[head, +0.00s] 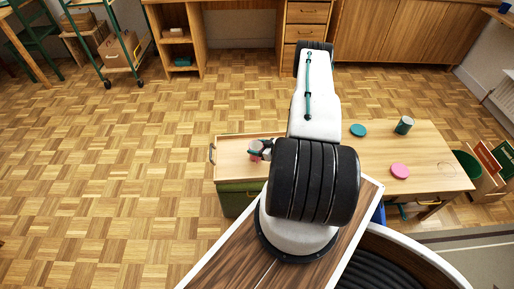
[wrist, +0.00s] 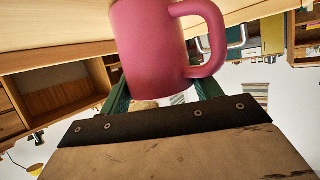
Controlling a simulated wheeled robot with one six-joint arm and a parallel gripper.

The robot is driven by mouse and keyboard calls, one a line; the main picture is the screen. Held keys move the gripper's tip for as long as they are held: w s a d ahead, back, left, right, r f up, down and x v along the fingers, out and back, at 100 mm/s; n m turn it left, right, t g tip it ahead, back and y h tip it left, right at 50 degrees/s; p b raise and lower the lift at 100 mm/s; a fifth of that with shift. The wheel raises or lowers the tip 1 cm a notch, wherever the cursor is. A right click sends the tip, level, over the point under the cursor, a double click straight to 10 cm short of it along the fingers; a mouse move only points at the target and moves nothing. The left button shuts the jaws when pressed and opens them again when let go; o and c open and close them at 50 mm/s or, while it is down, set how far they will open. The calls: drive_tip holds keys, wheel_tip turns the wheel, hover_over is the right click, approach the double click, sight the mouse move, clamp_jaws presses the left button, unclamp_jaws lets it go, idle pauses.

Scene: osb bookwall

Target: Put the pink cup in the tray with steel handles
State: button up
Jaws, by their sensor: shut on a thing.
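The pink cup (head: 255,148) is held in my gripper (head: 261,151) over the left part of the wooden tray (head: 231,160) in the head view. A steel handle (head: 212,153) shows at the tray's left end; the other end is hidden behind my arm. In the wrist view the pink cup (wrist: 155,50) fills the middle, handle to the right, between the green fingers of my gripper (wrist: 158,92). I cannot tell whether the cup touches the tray floor.
On the table (head: 432,155) right of my arm are a teal disc (head: 358,130), a pink disc (head: 400,171) and a dark green cup (head: 404,125). A green bin (head: 466,164) stands off the table's right end. Open parquet floor (head: 120,170) lies to the left.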

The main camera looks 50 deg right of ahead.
drive_tip(key=o, duration=1.1)
drive_tip(key=shift+f, duration=0.15)
drive_tip(key=shift+o, duration=0.2)
